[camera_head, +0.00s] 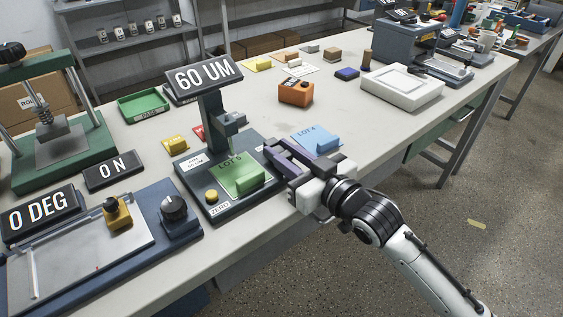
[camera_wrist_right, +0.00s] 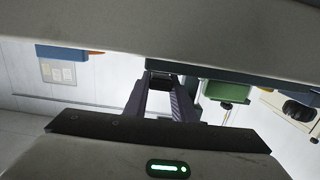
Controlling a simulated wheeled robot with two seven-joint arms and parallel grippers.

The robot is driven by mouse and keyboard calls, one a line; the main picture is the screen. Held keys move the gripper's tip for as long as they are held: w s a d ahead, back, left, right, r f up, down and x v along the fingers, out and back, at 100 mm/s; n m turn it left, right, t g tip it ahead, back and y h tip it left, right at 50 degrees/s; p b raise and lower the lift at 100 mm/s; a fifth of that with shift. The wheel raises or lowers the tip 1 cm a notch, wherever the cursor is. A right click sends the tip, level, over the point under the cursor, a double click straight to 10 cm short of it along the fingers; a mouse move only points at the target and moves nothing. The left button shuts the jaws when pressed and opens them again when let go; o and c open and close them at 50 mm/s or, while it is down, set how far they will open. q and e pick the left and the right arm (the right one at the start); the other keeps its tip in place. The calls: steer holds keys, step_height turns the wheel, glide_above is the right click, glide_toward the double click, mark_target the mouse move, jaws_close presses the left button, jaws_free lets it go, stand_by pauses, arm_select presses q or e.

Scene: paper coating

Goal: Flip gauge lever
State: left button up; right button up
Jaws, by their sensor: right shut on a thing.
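The thickness gauge (camera_head: 212,118) stands on a dark base near the front edge of the table, with a sign reading 60 UM on top. A green LOT 5 sheet with a green block (camera_head: 249,177) lies on its base. My right gripper (camera_head: 273,152) is low at the right side of the gauge, beside the green block. Its purple-grey fingers also show in the right wrist view (camera_wrist_right: 167,98), closed around a small dark part that I take to be the gauge lever (camera_wrist_right: 161,82). The lever is mostly hidden by the fingers in the head view. My left gripper is out of view.
A blue LOT 4 sheet and block (camera_head: 325,143) lie just beyond my right gripper. A press (camera_head: 65,143), an ON sign (camera_head: 113,171) and a 0 DEG plate (camera_head: 42,213) stand at left. A white tray (camera_head: 402,88) sits at right.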

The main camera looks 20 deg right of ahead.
steer(key=shift+s+f+t+b, duration=0.1)
steer(key=shift+f+t+b, duration=0.45)
steer(key=shift+b, duration=0.25)
steer(key=shift+r+t+y, duration=0.25)
steer(key=shift+r+y, duration=0.05)
steer(key=shift+r, duration=0.05)
steer(key=o, duration=1.1)
steer(key=shift+c, duration=0.2)
steer(key=v, duration=1)
steer(key=shift+s, duration=0.15)
steer(key=shift+d, duration=0.1)
